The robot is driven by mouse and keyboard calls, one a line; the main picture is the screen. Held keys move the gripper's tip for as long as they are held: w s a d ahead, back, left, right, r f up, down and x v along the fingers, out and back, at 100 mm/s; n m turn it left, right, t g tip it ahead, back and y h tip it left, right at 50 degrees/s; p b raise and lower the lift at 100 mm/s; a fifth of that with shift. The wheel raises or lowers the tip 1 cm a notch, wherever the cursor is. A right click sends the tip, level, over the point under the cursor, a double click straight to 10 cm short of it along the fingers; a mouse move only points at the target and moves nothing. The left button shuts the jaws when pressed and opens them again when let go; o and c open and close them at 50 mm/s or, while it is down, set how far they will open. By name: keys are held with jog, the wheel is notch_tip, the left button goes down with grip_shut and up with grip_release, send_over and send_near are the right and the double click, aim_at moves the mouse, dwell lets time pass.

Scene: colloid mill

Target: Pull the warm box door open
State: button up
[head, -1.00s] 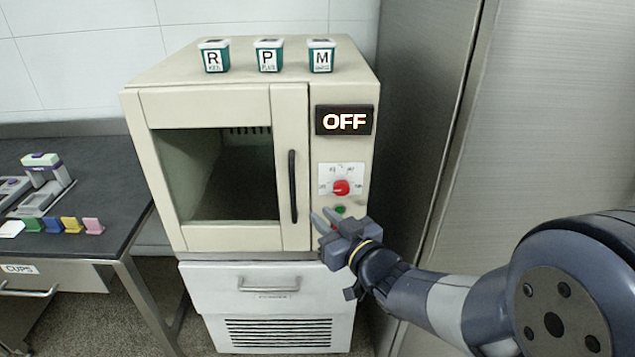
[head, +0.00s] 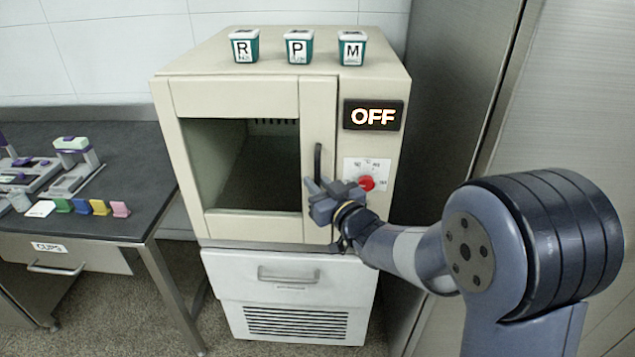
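The warm box (head: 190,225) is a cream cabinet with a large window in its door (head: 320,110). The door looks shut. Its black vertical handle (head: 318,160) is on the door's right side; the lower part is hidden behind my gripper. My gripper (head: 315,188) is at the handle's lower half, with its fingers pointing up and left. I cannot tell whether the fingers are around the handle or only in front of it, nor how far apart they are.
An OFF display (head: 373,115) and a red knob (head: 366,183) are right of the door. Tubs R (head: 244,46), P (head: 299,47) and M (head: 352,49) stand on top. A dark-topped bench (head: 150,190) is left; a metal cabinet (head: 570,110) is right.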

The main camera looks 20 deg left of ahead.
grip_shut()
jog(key=shift+s, duration=0.15)
dwell(0.4)
